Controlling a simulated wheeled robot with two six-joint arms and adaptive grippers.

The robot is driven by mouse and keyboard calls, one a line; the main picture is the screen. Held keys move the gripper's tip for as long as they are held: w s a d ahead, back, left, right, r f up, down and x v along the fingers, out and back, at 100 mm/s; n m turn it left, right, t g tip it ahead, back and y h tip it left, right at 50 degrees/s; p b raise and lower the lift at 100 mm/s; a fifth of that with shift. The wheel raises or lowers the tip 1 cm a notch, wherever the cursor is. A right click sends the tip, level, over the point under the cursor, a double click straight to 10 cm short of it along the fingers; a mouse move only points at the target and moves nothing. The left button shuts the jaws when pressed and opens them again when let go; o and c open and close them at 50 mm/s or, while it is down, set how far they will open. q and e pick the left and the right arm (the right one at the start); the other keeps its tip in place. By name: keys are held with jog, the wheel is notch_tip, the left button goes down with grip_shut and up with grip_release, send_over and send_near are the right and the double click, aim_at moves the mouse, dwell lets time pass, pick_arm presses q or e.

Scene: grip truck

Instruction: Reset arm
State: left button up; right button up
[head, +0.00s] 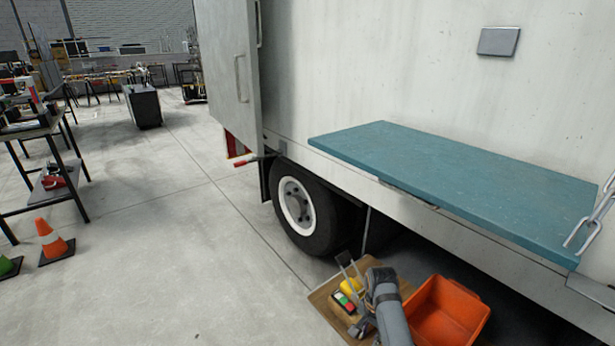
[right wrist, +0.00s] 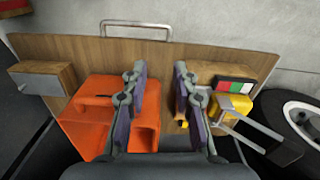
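My right gripper (right wrist: 161,75) is open in the right wrist view, with its two fingers apart and nothing held between them. A wooden panel (right wrist: 166,60) lies beyond the gap. My grey right arm (head: 392,315) comes up from the bottom of the head view; its fingertips are hard to make out there. My left gripper is in neither view.
A teal shelf (head: 450,170) juts from the white truck (head: 400,60), above the wheel (head: 305,213). Beside my right arm are an orange bin (head: 447,312) and a yellow item (head: 351,287). Open concrete floor (head: 180,250) lies left; a traffic cone (head: 53,240) stands there.

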jog(key=s+d+f+n+p, duration=0.2)
jog(key=s+f+p, duration=0.1)
jog(key=s+f, duration=0.5)
jog(key=s+d+f+n+p, duration=0.3)
jog(key=s+f, duration=0.2)
jog(key=f, duration=0.5)
jog(key=s+d+f+n+p, duration=0.1)
jog(key=s+d+f, duration=0.1)
jog(key=s, duration=0.7)
jog(key=s+d+f+n+p, duration=0.2)
jog(key=s+f, duration=0.1)
jog(key=s, duration=0.7)
jog(key=s+d+f+n+t+p, duration=0.1)
jog(key=s+d+f+n, duration=0.1)
jog(key=s, duration=0.7)
jog(key=shift+s+f+h+p, duration=0.3)
jog(key=shift+p, duration=0.05)
jog(key=shift+d, duration=0.1)
